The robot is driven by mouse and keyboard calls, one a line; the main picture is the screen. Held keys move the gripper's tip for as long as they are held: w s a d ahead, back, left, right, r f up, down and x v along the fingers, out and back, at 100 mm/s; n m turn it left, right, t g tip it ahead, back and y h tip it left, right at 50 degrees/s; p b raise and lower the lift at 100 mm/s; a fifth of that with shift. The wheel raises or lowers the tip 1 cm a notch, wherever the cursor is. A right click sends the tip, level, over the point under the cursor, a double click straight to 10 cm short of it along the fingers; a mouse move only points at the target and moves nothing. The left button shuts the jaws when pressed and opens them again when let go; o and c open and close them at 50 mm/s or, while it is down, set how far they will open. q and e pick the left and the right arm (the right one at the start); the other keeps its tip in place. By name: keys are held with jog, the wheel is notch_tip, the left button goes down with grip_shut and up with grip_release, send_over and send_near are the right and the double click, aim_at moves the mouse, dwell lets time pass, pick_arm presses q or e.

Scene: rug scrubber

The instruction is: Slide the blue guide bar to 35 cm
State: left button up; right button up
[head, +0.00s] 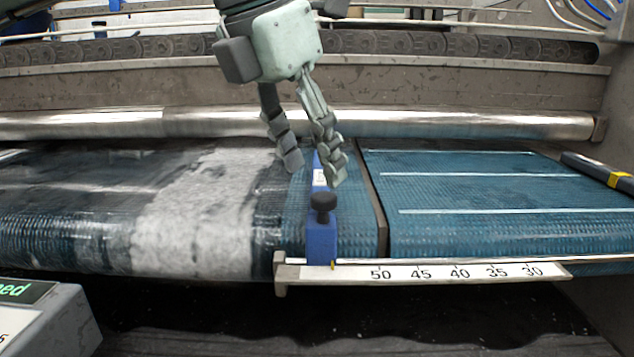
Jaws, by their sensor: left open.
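The blue guide bar (321,239) stands at the front edge of the belt, with a black knob (322,203) on top and a small yellow pointer at its foot. It runs back under my left gripper, which hides part of it. The white scale (455,272) reads 50, 45, 40, 35, 30 from left to right. The pointer is left of the 50 mark. My left gripper (314,170) is open and points down over the bar, behind the knob. Whether its fingers touch the bar I cannot tell. My right gripper is not in view.
A wet grey-white rug (195,215) lies on the belt left of the bar. The blue belt (490,190) to the right is clear, past a dark seam. A metal roller (450,124) runs behind. A dark bar with a yellow band (600,172) is at the far right.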

aim_at(323, 195)
pick_arm(q)
jog(key=shift+x, duration=2.4)
jog(key=shift+c, duration=0.3)
grip_shut()
